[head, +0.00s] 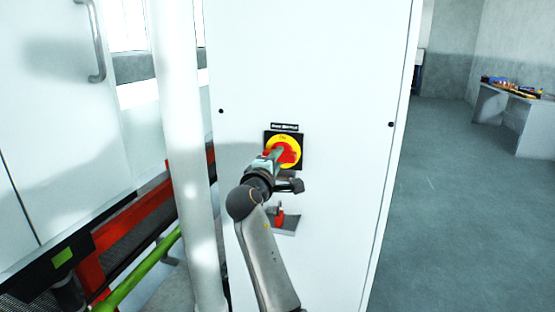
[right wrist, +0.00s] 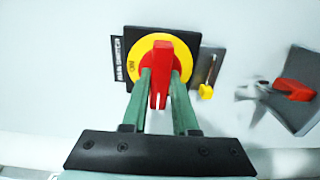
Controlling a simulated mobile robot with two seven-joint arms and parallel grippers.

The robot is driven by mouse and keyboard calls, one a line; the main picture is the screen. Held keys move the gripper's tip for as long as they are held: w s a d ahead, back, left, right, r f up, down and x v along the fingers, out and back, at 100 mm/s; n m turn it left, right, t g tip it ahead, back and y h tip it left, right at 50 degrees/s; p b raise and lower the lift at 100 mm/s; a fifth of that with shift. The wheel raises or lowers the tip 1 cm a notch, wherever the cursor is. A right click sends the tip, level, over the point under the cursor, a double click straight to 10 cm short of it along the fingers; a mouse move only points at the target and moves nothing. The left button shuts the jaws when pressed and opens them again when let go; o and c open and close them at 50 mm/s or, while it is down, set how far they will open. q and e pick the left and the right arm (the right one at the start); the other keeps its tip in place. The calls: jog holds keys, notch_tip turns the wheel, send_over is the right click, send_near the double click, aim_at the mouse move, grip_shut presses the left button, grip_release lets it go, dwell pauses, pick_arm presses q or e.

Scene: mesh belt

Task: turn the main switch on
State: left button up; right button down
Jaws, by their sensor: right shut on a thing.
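The main switch has a red handle (head: 288,153) on a yellow disc (head: 296,143) with a black square backing, set in a white cabinet front (head: 330,70). A small black label (head: 285,127) sits above it. My right gripper (head: 279,153) reaches up to the switch and is shut on the handle. In the right wrist view, its green fingers (right wrist: 160,85) lie either side of the red handle (right wrist: 160,62). There the handle runs parallel to the label (right wrist: 118,58), so it lies crosswise. The fingers hide part of the disc. My left gripper is not in view.
Below the switch, a grey plate (head: 287,229) carries a red part (head: 279,216). A yellow piece (right wrist: 206,92) hangs beside the switch. A white post (head: 183,130), red rail (head: 130,224) and green bar (head: 138,272) stand left. The floor (head: 460,210) at right is clear.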

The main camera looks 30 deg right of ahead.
pick_arm(q)
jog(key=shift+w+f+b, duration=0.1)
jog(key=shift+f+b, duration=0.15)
jog(key=shift+b, duration=0.05)
pick_arm(e)
jog(key=shift+m, duration=0.4)
pick_arm(q)
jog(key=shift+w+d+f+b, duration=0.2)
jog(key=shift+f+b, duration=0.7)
jog(key=shift+b, duration=0.6)
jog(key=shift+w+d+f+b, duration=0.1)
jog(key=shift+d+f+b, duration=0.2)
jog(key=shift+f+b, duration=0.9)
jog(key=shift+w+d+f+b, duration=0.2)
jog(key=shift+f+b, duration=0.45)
jog(key=shift+b, duration=1.1)
pick_arm(e)
jog(key=shift+m, duration=8.4)
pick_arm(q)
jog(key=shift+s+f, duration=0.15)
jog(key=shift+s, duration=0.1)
pick_arm(e)
jog(key=shift+m, duration=0.3)
jog(key=c, duration=0.7)
grip_release()
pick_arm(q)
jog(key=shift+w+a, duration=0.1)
